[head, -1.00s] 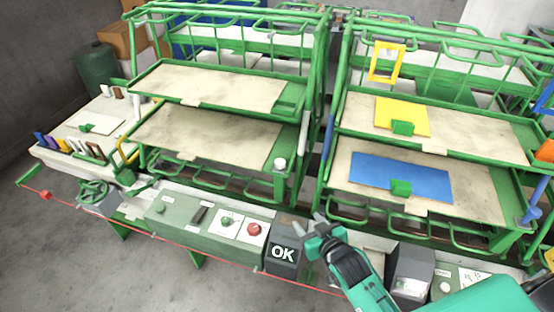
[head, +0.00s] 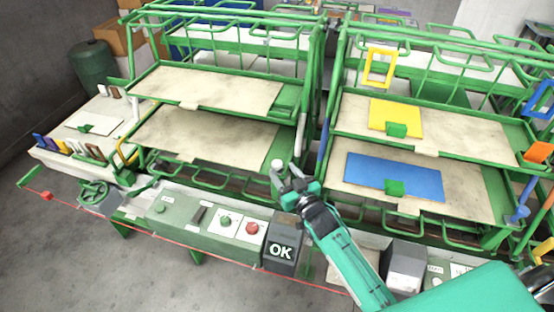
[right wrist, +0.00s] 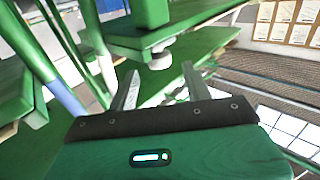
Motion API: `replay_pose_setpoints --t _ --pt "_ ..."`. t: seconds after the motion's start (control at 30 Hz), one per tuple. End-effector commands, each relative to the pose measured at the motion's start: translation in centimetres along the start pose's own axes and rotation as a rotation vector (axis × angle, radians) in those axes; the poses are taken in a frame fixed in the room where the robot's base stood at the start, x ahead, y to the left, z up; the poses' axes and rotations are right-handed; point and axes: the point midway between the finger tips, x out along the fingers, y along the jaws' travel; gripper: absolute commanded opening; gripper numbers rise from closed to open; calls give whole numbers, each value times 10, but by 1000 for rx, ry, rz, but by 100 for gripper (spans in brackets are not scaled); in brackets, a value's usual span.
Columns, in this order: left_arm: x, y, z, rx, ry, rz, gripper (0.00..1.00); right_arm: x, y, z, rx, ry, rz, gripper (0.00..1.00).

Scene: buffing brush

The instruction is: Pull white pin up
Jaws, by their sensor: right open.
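The white pin (head: 277,164) stands at the front right corner of the left rack's lower shelf (head: 190,135). My right gripper (head: 287,175) is open, with its fingertips close to the pin, just in front and to the right of it in the head view. In the right wrist view, a white round knob (right wrist: 160,60), which looks like the pin, shows at a green frame part beyond and between the two open fingers (right wrist: 158,88). I cannot tell whether a finger touches it. My left gripper is not in view.
The right rack holds a yellow plate (head: 396,117) and a blue plate (head: 394,175). A control panel with a red button (head: 252,228) and a dark OK box (head: 281,250) lie below the racks. Green frame posts (head: 303,120) stand close to my right gripper.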

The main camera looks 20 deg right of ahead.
Motion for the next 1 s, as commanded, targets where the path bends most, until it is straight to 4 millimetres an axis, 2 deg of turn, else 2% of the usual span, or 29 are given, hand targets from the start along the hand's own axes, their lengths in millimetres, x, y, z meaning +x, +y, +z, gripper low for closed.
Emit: replay_pose_setpoints --t 0.1,0.3,0.5,0.73,0.77,1.0 --pt "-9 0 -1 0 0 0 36 21 0 -3 0 0 1 50" --pt "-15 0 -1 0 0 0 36 43 0 -1 1 0 0 50" --pt "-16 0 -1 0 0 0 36 50 0 0 1 -1 0 50" --pt "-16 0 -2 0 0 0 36 50 0 0 0 -1 0 50" --pt "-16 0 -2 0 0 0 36 50 0 0 0 -1 0 46" --pt "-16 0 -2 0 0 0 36 50 0 0 0 -1 0 0"
